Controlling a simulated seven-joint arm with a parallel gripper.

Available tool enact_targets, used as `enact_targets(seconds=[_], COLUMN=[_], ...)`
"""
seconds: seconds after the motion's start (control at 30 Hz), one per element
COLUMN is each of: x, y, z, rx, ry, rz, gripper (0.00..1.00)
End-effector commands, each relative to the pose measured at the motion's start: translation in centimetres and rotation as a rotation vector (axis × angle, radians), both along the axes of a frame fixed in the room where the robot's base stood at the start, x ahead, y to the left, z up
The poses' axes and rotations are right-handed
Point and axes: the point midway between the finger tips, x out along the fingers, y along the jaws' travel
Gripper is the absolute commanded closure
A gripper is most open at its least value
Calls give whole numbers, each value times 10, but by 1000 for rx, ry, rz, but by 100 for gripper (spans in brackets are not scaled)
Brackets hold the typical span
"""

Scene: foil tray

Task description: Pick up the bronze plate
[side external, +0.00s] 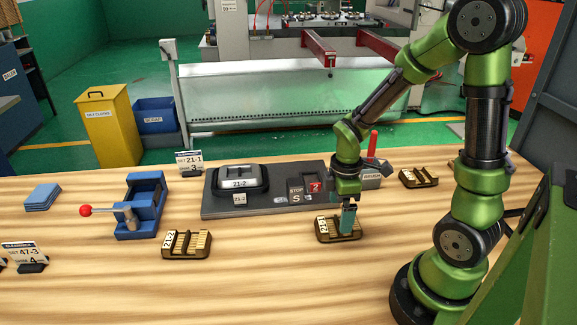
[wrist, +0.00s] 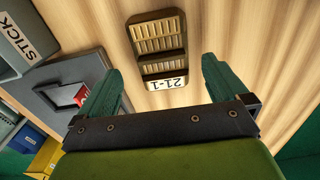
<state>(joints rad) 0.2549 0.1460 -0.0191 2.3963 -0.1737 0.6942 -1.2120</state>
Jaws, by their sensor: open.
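No separate plate stands out clearly; bronze-coloured slats show in small dark-brown holders. One holder (side external: 324,237) stands on the table below my gripper (side external: 348,220). A similar holder labelled 21-2 (side external: 186,244) is at the left, and another (side external: 419,177) at the back right.
A blue clamp fixture (side external: 146,205) with a red-knobbed lever stands left. Blue sheets (side external: 42,197) lie far left. The front middle of the table is clear.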

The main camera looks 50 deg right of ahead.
Motion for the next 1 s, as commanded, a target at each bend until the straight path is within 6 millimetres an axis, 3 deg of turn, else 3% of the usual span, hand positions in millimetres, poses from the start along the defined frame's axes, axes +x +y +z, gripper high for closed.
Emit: enact_targets(seconds=[0.23,0.57,1.0], x=[-1,0,0], y=[2,2,2], z=[-36,-42,-42], rx=[1,0,0], ry=[6,1,1], rz=[2,1,1], gripper=[0,0,67])
